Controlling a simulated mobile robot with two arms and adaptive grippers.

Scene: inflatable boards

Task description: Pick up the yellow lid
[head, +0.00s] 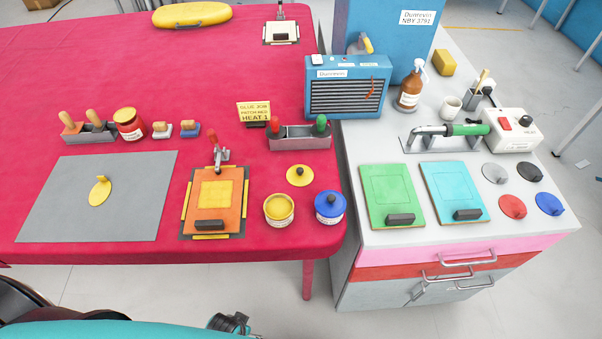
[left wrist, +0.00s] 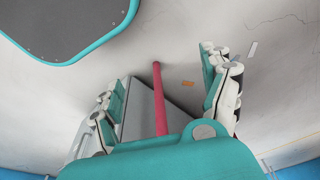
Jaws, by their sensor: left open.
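The yellow lid (head: 300,175) is a flat round disc with a dark knob. It lies on the red table, behind the yellow tub (head: 279,209) and the blue-lidded tub (head: 330,206). The yellow tub is uncovered and shows yellow contents. In the left wrist view my left gripper (left wrist: 165,95) is open, with its two fingers wide apart and nothing between them. It points at the pale floor and a red table leg (left wrist: 160,100), away from the lid, which does not show in that view. My right gripper is in neither view.
An orange board under a toggle clamp (head: 215,190) stands left of the tubs. A grey tray with red- and green-handled tools (head: 300,138) is behind the lid. A grey mat (head: 55,210) carries a yellow patch. The white-topped cabinet (head: 440,235) adjoins on the right.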

